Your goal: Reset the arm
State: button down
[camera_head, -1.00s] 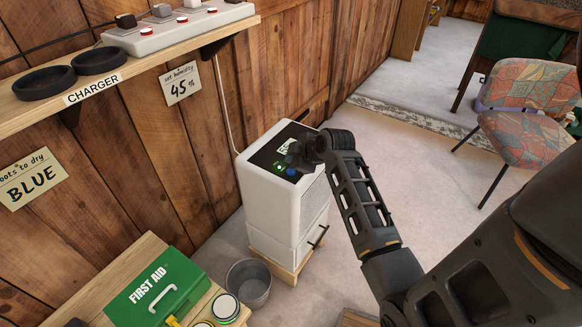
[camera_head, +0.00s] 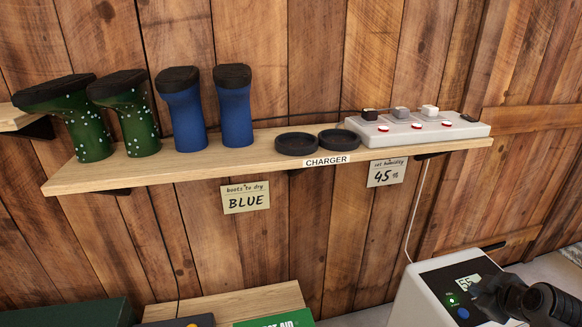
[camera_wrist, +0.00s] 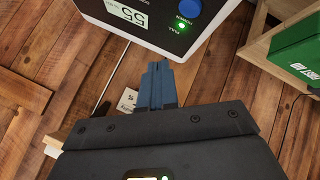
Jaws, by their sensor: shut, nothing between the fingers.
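My gripper (camera_head: 486,292) is at the lower right of the head view, in front of the control panel of a white dehumidifier (camera_head: 408,298). In the wrist view its narrow blue-grey fingers (camera_wrist: 158,72) are together, with nothing between them. They point toward the panel side of the dehumidifier (camera_wrist: 135,38). Its display there reads 55, upside down, beside a blue power button (camera_wrist: 180,10) and a lit green light marked FULL. I cannot tell how far the fingertips are from the panel. Most of my arm is outside the head view.
A wall shelf (camera_head: 240,150) holds green dotted boots (camera_head: 125,115), blue boots (camera_head: 235,108), black round pads and a white power strip (camera_head: 415,130). Notes below read BLUE and 45. A green first aid box (camera_head: 275,319) is at the bottom edge.

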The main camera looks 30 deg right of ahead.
jog(key=s+a+t, duration=0.1)
jog(key=s+a, duration=0.2)
jog(key=a, duration=0.5)
jog(key=s+a+m+t, duration=0.1)
jog(key=s+a, duration=0.2)
jog(key=a, duration=0.5)
jog(key=s+a+t, duration=0.1)
jog(key=s+a, duration=0.2)
jog(key=a, duration=0.4)
jog(key=s+a+r+m+t+y, duration=0.1)
jog(key=s+a+r+t+y, duration=0.3)
jog(key=s+a+r, duration=0.8)
jog(key=a+r, duration=0.3)
jog(key=shift+a+y, duration=0.25)
jog(key=shift+y, duration=0.05)
jog(key=shift+s, duration=0.1)
